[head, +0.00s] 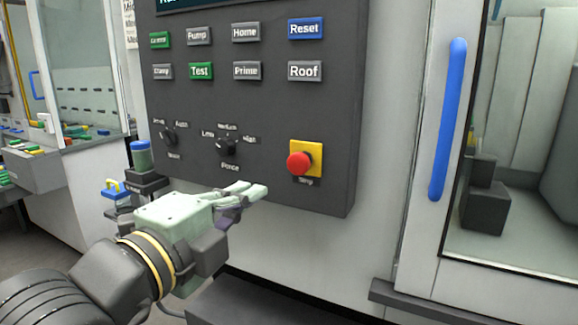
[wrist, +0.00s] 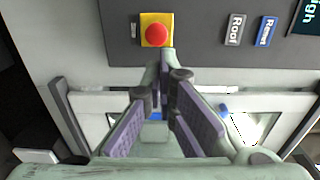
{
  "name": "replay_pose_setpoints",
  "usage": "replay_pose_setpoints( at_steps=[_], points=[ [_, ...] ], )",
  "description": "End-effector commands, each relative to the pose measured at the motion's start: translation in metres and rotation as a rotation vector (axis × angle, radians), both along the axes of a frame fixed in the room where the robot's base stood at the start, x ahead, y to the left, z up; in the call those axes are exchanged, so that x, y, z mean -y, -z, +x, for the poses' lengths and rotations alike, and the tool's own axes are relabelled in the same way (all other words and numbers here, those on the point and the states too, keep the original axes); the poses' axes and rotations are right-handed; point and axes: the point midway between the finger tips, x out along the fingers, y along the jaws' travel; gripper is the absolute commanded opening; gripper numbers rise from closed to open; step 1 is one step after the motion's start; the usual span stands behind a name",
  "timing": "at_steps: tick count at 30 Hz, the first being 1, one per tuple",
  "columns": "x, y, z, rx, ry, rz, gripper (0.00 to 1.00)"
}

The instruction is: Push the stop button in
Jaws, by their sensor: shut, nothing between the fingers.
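The stop button (head: 299,164) is a red round knob on a yellow square plate (head: 316,152), low at the right of a dark grey control panel (head: 272,110). In the wrist view the red button (wrist: 156,34) shows near the top, just beyond the fingertips. My gripper (head: 256,190) is shut and empty. In the head view its fingertips are left of and a little below the button, in front of the panel's lower edge. The gripper (wrist: 165,58) points towards the button in the wrist view. I see no contact; the exact gap cannot be told.
Labelled buttons, such as Reset (head: 305,28) and Roof (head: 304,71), sit above the stop button. Two rotary knobs, one at the middle (head: 226,146), are to its left. A blue door handle (head: 448,120) stands to the right. A dark ledge (head: 270,305) lies below.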

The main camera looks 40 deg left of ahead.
Motion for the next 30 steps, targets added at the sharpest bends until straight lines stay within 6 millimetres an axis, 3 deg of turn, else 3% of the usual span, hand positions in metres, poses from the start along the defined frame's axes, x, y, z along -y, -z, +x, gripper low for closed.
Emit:
replay_pose_setpoints(
  at_steps=[12, 18, 24, 30],
  points=[
    [-0.019, -0.003, 0.082, -0.001, 0.003, -0.003, 0.0],
    [-0.027, -0.002, 0.113, -0.001, 0.001, -0.002, 0.0],
    [-0.03, -0.001, 0.126, -0.001, -0.001, 0.0, 0.0],
    [-0.031, 0.0, 0.128, -0.001, -0.001, 0.0, 0.0]
  ],
)
